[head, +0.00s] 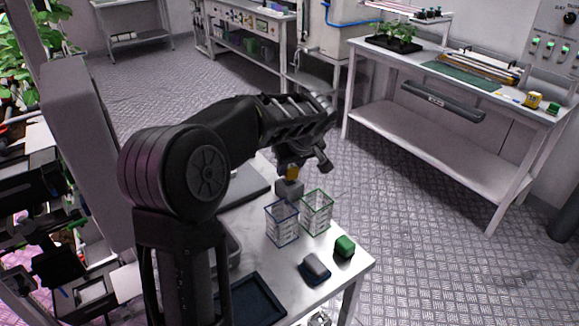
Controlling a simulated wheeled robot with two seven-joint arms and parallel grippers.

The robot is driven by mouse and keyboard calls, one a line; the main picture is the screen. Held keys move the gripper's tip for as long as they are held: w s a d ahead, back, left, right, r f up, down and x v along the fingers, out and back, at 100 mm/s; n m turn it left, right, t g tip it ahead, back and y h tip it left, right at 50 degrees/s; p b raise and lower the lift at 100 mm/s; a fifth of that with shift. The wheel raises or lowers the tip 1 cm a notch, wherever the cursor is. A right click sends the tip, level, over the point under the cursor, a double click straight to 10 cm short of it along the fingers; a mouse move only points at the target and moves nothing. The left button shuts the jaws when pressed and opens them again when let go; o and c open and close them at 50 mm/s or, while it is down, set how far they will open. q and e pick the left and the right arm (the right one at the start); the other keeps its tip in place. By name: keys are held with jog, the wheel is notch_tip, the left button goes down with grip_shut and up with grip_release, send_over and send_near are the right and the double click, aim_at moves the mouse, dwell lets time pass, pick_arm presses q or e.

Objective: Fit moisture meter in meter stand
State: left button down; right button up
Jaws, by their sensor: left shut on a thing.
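A small yellow object (292,173), which looks like the moisture meter, is between the fingers of my left gripper (301,163). My left gripper points down and is shut on it; the fingers hide its upper part. A grey block (289,189), which looks like the meter stand, sits on the white table directly below the meter. The meter's lower end is at or just above the top of the block; I cannot tell whether it is inside. My right gripper is not in view.
A blue wire rack (281,224) and a green wire rack (317,212) stand close to the block. A green block (344,247), a grey item on a dark blue pad (315,268) and a dark tray (253,300) are nearer the front. A workbench (430,160) stands across the floor.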

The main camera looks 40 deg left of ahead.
pick_arm(q)
jog(key=c, duration=1)
grip_release()
jog(key=shift+o, duration=0.7)
jog(key=shift+o, duration=1.4)
jog(key=shift+r+p, duration=1.6)
jog(key=shift+r, duration=1.4)
